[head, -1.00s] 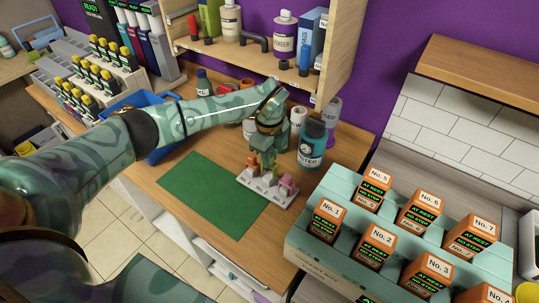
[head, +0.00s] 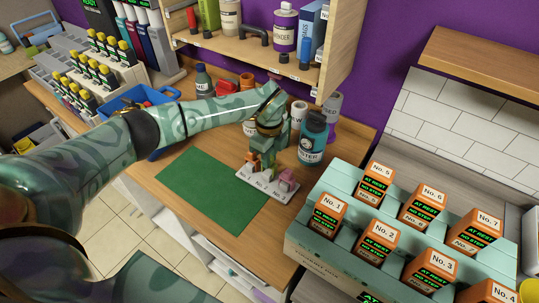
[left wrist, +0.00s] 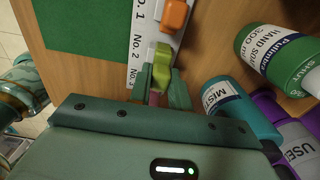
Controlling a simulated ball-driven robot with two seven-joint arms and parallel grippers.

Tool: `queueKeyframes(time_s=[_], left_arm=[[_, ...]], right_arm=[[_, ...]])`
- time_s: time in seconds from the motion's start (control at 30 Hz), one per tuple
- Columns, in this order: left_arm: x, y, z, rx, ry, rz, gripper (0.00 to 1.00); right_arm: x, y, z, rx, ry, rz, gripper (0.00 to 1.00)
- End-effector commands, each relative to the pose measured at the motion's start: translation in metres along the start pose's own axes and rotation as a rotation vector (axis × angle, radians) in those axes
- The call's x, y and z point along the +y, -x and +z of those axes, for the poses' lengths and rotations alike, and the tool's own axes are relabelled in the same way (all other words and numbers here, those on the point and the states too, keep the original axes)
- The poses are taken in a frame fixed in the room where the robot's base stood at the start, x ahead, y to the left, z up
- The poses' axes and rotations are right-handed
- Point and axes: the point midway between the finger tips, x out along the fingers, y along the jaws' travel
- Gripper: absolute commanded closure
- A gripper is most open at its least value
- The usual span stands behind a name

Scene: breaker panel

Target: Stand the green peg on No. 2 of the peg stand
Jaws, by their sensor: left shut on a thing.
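The white peg stand (head: 262,193) sits on the wooden desk at the right edge of the green mat, its labels facing front. An orange peg (head: 251,162) stands at No. 1 and a pink peg (head: 287,181) at No. 3. My left gripper (head: 263,167) points down over the middle of the stand. In the left wrist view its fingers (left wrist: 163,82) are shut on the green peg (left wrist: 161,64), beside the No. 2 label. The peg's lower end is hidden, so I cannot tell whether it is fully seated. The orange peg (left wrist: 175,14) also shows there. My right gripper is not in view.
A teal bottle (head: 313,138) and several other containers stand close behind the gripper. The green mat (head: 205,188) is clear. A teal rack (head: 318,250) of orange numbered boxes is at the right. A shelf (head: 250,50) overhangs the back.

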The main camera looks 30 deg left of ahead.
Motion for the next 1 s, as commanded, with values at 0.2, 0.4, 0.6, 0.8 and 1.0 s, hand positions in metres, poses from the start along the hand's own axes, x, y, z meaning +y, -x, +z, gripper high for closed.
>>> queueKeyframes(time_s=[0.2,0.4,0.6,0.8,1.0], left_arm=[[0.0,-0.006,0.0,0.0,0.0,0.001,1.0],[0.0,-0.011,0.0,0.0,0.0,0.001,1.0],[0.0,-0.017,0.0,0.0,0.0,0.001,1.0],[0.0,-0.018,0.0,0.0,0.0,0.0,0.59],[0.0,-0.018,0.0,0.0,0.0,0.0,0.55]], right_arm=[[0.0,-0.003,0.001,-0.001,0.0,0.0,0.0],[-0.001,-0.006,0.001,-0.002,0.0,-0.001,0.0],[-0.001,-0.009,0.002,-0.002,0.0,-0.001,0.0],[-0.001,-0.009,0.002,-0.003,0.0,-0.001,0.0],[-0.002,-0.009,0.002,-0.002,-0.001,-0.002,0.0]])
